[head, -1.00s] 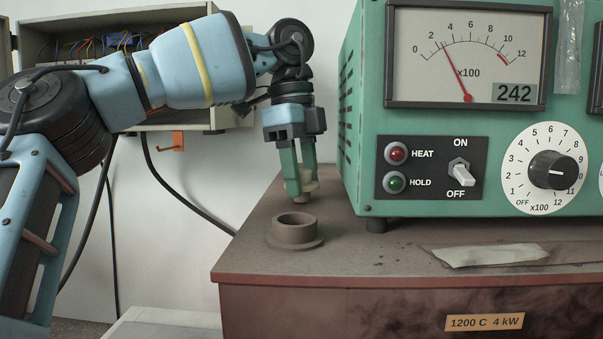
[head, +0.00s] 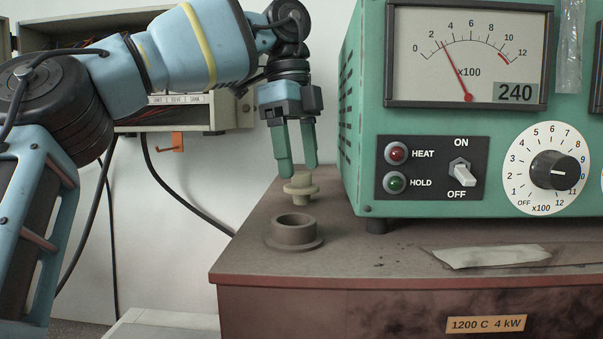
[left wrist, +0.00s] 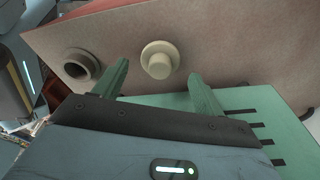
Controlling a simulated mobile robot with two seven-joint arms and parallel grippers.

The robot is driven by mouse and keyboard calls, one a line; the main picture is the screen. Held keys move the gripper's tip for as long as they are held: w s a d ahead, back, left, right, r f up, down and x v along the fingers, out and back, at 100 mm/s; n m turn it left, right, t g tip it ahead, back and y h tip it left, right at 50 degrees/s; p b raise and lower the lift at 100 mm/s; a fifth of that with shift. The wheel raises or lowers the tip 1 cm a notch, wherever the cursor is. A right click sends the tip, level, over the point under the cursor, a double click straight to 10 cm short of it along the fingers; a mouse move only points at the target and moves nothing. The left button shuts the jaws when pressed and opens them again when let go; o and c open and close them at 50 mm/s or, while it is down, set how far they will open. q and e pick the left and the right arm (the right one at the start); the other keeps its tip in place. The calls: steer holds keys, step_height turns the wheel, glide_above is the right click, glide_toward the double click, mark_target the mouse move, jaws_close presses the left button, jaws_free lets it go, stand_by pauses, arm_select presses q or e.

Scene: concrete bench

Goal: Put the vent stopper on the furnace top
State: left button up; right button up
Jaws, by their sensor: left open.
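The vent stopper (head: 300,187), a pale flanged plug with a knob on top, stands on the furnace top (head: 340,243) behind the vent collar. The vent collar (head: 296,230) is a brown ring with an open hole. My left gripper (head: 299,171) is open and empty, its green fingers pointing down just above the stopper. In the left wrist view the stopper (left wrist: 158,59) lies beyond and between the two spread fingertips (left wrist: 158,75), and the collar (left wrist: 80,66) is off to the left. My right gripper is not in view.
The green control box (head: 450,190) stands right of the gripper, with a dial reading 240. A flat pale strip (head: 490,255) lies on the furnace top in front of it. An open wiring box (head: 190,115) hangs on the wall behind my arm.

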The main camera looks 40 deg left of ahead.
arm_select(q)
steer(key=shift+s+a+r, duration=0.1)
steer(key=shift+a+r, duration=0.05)
steer(key=shift+r, duration=0.95)
steer(key=shift+a+r, duration=0.15)
steer(key=shift+r, duration=0.95)
stand_by(0.9)
